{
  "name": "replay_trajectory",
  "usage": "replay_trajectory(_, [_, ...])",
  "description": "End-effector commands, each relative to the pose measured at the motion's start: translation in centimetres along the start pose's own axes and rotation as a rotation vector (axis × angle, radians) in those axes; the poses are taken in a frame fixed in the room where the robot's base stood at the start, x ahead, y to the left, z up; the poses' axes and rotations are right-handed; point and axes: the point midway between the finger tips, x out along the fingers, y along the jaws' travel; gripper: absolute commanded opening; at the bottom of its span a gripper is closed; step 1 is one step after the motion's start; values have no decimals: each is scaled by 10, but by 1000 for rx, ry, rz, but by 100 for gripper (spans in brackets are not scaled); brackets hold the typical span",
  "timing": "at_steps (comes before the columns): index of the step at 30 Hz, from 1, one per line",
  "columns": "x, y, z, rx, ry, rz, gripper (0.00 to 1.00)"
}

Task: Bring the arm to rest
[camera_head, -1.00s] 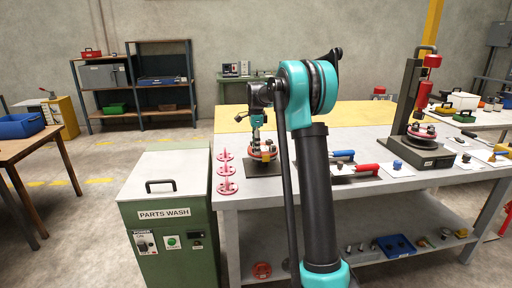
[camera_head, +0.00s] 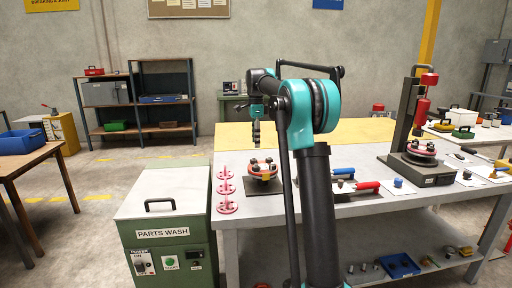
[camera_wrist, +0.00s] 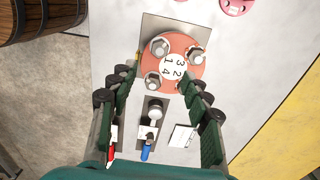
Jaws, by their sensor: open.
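My gripper (camera_head: 256,134) hangs in the air above the table, apart from everything. In the wrist view its two fingers (camera_wrist: 160,115) stand wide apart with nothing between them.
A press (camera_head: 418,150) with another red flanged part stands at the right. Tools with blue and red handles (camera_head: 366,185) lie mid-table. A green parts washer (camera_head: 165,225) stands left of the table.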

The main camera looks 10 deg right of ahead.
Motion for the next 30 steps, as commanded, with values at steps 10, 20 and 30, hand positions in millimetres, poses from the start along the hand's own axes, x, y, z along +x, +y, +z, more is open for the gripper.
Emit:
replay_trajectory(10, [-1,1,0,-3,0,-1,48])
replay_trajectory(20, [41,66,-12,-331,8,-79,48])
replay_trajectory(30, [135,206,-30,-884,84,-200,48])
